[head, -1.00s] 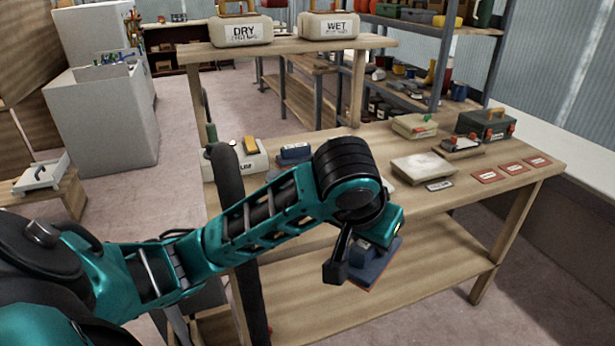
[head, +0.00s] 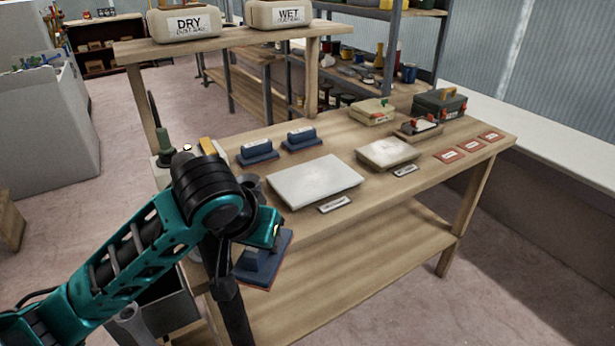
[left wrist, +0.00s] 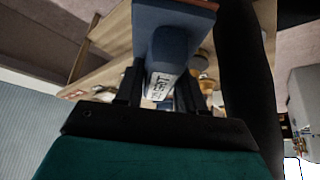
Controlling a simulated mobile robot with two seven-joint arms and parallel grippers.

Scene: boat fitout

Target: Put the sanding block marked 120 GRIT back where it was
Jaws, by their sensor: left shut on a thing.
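My left gripper (head: 263,245) is shut on a blue sanding block (head: 262,266). The block has a raised handle and a reddish underside edge, and is in front of the worktable's near edge, above the lower shelf. In the left wrist view the block (left wrist: 172,48) is between the fingers. A white label (left wrist: 165,84) shows on its handle, but I cannot read its number surely. Two similar blue blocks stand on the table, one at left (head: 257,153) and one farther right (head: 300,139). Their labels are too small to read. My right gripper is not in view.
The worktable (head: 345,220) carries a pale flat slab (head: 315,182), a smaller slab (head: 387,153), a toolbox (head: 439,103) and red cards (head: 470,146). Bins marked DRY (head: 184,24) and WET (head: 281,14) stand on the raised shelf. Bare tabletop lies around the two blocks.

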